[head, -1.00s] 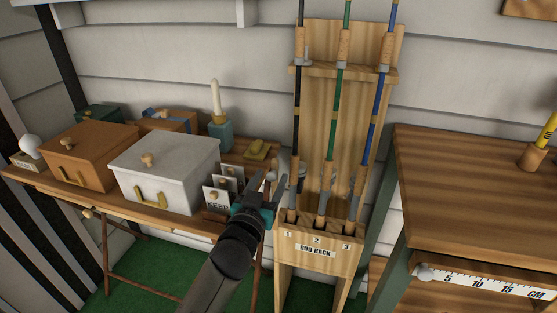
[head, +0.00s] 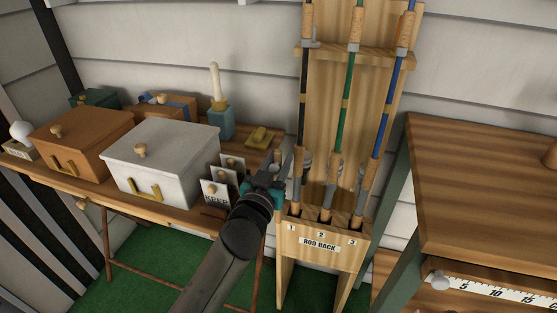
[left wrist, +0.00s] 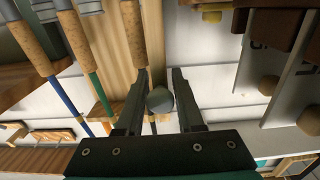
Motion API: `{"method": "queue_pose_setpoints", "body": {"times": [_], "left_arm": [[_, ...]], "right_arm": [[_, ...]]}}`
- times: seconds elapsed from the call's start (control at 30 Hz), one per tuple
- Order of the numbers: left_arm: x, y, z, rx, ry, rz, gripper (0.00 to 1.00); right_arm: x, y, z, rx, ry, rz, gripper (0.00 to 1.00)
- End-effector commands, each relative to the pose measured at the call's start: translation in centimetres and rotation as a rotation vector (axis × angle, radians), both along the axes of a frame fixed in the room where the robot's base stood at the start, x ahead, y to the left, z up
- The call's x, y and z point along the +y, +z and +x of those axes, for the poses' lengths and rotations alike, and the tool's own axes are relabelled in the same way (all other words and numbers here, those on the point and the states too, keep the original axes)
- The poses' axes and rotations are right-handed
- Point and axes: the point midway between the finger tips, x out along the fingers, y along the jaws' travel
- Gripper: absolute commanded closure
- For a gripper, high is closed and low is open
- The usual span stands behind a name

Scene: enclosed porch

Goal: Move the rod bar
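The rod rack (head: 319,262) stands in the middle of the head view and holds three upright rods: the left, dark one (head: 304,110), a green one (head: 346,100) and a blue one (head: 385,110). Small grey parts, one rounded (head: 311,43), show at the upper shelf; I cannot tell for certain which is the rod bar. My left gripper (head: 280,160) is just left of the left rod. In the left wrist view the left gripper (left wrist: 158,75) has its fingers apart. A grey round knob (left wrist: 160,101) shows between them; I cannot tell whether they touch it. My right gripper is not in view.
A side table (head: 185,213) at left bears a white box (head: 165,165), an orange-brown box (head: 80,145) and card holders (head: 217,192) near my left arm. A wooden bench (head: 480,190) stands right of the rack. The green floor (head: 150,255) between is open.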

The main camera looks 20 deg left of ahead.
Motion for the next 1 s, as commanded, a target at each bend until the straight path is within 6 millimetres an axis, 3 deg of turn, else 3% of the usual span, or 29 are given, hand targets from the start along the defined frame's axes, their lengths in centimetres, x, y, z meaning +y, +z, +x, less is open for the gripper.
{"method": "queue_pose_setpoints", "body": {"times": [0.03,0.3,1.0], "left_arm": [[0.01,0.0,0.01,0.0,0.0,0.0,0.71],[0.02,0.01,0.01,0.0,0.0,0.0,1.0],[0.03,0.05,0.03,-0.001,0.0,0.001,1.0]], "right_arm": [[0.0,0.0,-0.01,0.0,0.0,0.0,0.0],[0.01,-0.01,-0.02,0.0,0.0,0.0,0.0],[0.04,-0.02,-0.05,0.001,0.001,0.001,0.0]]}}
